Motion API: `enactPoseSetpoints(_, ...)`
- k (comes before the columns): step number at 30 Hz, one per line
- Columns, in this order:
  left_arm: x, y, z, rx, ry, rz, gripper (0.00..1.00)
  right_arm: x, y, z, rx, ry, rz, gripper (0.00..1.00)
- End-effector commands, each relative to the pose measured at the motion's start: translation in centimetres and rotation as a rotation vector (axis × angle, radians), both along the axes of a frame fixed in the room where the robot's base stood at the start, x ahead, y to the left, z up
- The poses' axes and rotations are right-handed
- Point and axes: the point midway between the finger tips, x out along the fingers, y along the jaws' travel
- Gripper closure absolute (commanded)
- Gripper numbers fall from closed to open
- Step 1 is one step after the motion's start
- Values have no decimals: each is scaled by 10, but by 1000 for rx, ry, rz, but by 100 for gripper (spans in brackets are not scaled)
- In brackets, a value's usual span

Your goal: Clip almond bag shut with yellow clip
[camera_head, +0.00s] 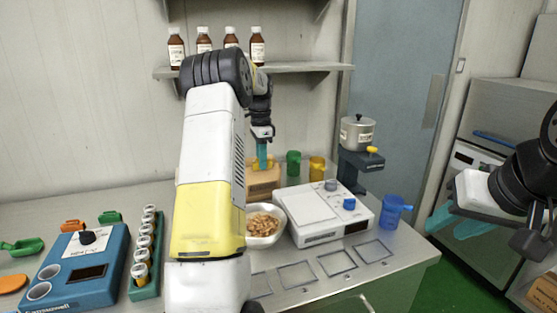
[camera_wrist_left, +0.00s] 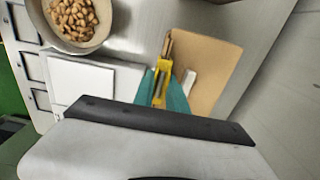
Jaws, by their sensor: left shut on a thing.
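The tan almond bag (camera_head: 262,181) stands at the back of the table behind the almond bowl. It also shows in the left wrist view (camera_wrist_left: 212,62), with a small white patch on it. My left gripper (camera_head: 263,158) points down at the bag, its teal fingers shut on the yellow clip (camera_wrist_left: 160,82). The clip lies at the bag's near left edge in the wrist view; whether its jaws are around the bag's edge I cannot tell. My right gripper (camera_head: 463,222) hangs at the far right, away from the bag, with its teal fingers apart and empty.
A white bowl of almonds (camera_head: 276,237) and a white scale (camera_head: 316,216) stand in front of the bag. Green (camera_head: 293,163) and yellow (camera_head: 317,168) cups are right of it. A blue cup (camera_head: 391,211) and a pot on a stand (camera_head: 356,134) are further right. Bottles line a shelf (camera_head: 305,68) above.

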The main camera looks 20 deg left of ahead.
Motion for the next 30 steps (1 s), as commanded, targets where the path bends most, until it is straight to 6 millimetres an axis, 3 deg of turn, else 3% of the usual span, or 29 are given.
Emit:
enactPoseSetpoints(29, 0, 0, -4, 0, 0, 0, 100, 0, 0, 0, 0, 0, 0, 64)
enactPoseSetpoints(30, 0, 0, -4, 0, 0, 0, 81, 0, 0, 0, 0, 0, 0, 64)
